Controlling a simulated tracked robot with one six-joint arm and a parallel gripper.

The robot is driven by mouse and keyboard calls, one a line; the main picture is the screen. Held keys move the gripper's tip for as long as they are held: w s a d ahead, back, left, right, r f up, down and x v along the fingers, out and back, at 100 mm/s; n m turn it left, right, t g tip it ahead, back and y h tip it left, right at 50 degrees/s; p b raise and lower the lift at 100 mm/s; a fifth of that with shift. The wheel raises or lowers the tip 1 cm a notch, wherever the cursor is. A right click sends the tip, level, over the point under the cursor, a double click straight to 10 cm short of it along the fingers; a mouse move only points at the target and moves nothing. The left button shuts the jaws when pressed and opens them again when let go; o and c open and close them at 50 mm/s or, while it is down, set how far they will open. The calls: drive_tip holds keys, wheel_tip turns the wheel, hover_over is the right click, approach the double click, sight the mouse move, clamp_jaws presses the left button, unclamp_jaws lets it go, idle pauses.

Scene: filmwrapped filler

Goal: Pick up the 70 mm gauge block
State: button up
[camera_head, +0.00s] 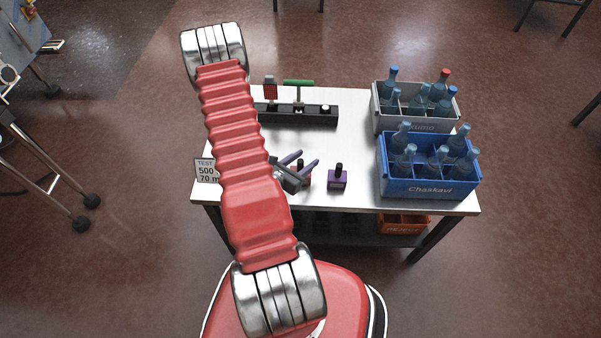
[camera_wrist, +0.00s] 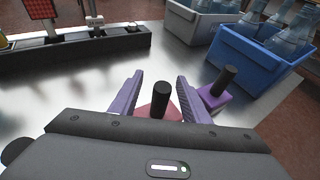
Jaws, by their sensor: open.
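A reddish block with a black knob (camera_head: 305,181) stands on the white table; it also shows in the wrist view (camera_wrist: 146,113). My gripper (camera_head: 307,158) has two purple fingers, spread apart (camera_wrist: 159,76). In the wrist view the red block's knob lies between the fingers, with a gap on each side. I cannot tell whether the fingers touch the block. A purple block with a black knob (camera_head: 338,179) stands just right of the fingers (camera_wrist: 214,95). No size marking is readable on either block. A sign (camera_head: 206,173) reading "TEST 500" and "70 m", partly hidden, stands at the table's left.
A black rack (camera_head: 300,119) with a red-topped and a green-topped piece stands at the back of the table (camera_head: 355,142). A grey crate (camera_head: 400,121) and a blue crate (camera_head: 430,187) of bottles stand at right. An orange crate (camera_head: 404,226) sits on the lower shelf.

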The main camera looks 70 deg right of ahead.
drive_tip(key=shift+x, duration=0.75)
drive_tip(key=shift+c, duration=0.3)
clamp_jaws()
